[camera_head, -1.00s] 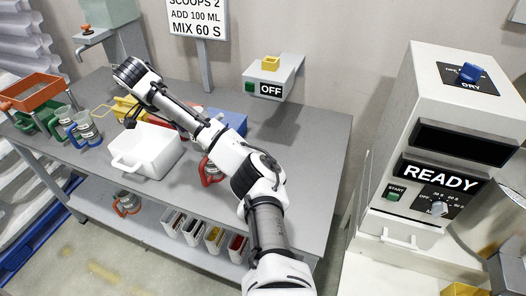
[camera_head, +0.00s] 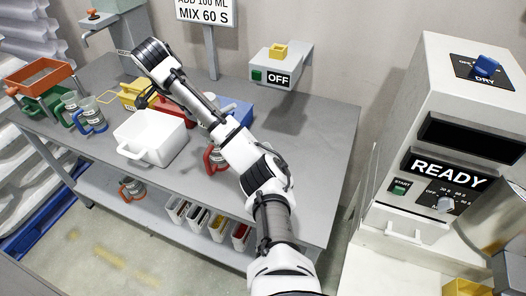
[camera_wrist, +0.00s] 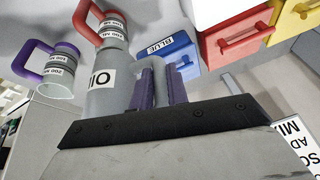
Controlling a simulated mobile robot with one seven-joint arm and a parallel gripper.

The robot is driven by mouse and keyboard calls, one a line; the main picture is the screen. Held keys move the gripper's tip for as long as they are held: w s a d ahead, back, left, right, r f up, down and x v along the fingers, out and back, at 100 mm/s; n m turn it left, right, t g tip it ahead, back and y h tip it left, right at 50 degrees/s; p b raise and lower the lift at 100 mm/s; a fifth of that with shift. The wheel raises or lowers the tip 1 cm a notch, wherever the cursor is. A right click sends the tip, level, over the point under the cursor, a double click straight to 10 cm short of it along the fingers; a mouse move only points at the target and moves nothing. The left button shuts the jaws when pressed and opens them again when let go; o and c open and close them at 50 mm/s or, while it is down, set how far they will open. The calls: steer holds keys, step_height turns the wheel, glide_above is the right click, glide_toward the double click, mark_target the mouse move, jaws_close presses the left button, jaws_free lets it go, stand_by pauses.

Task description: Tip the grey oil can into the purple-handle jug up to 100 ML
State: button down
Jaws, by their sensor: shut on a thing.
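The grey oil can (camera_wrist: 103,104), its OIL label appearing upside down, is in the wrist view. My gripper (camera_wrist: 162,88) has its purple fingers shut on the can's side handle. The jug with the purple handle (camera_wrist: 36,58) is left of the can in the wrist view, beside the can. Its clear body (camera_wrist: 58,88) looks empty, though its inside shows poorly. In the head view my arm hides the can, the purple-handle jug and my fingertips. I cannot tell the can's exact height over the table.
A red-handle jug (camera_wrist: 116,28) stands close to the can in the wrist view. Blue (camera_wrist: 172,56), red (camera_wrist: 232,38) and yellow (camera_wrist: 292,18) bins are nearby. The table's right part (camera_head: 310,140) is clear.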

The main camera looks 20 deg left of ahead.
steer(key=shift+d+r+y, duration=0.65)
steer(key=shift+y, duration=0.25)
steer(key=shift+d+r+m+y, duration=0.3)
steer(key=shift+d+y, duration=0.05)
steer(key=shift+y, duration=0.05)
steer(key=shift+d+r+m+t+y, duration=0.15)
steer(key=shift+d+r+y, duration=0.25)
steer(key=shift+d+y, duration=0.35)
steer(key=shift+d+r+m+t+y, duration=0.15)
steer(key=shift+d+r+y, duration=0.25)
steer(key=shift+d+y, duration=0.35)
stand_by(1.8)
steer(key=shift+s+d+r+m+y, duration=0.1)
steer(key=shift+d+r+m+y, duration=0.15)
steer(key=shift+d+y, duration=0.35)
steer(key=shift+d+r+m+y, duration=0.15)
steer(key=shift+d+r+y, duration=0.2)
steer(key=shift+d+y, duration=0.25)
stand_by(2.2)
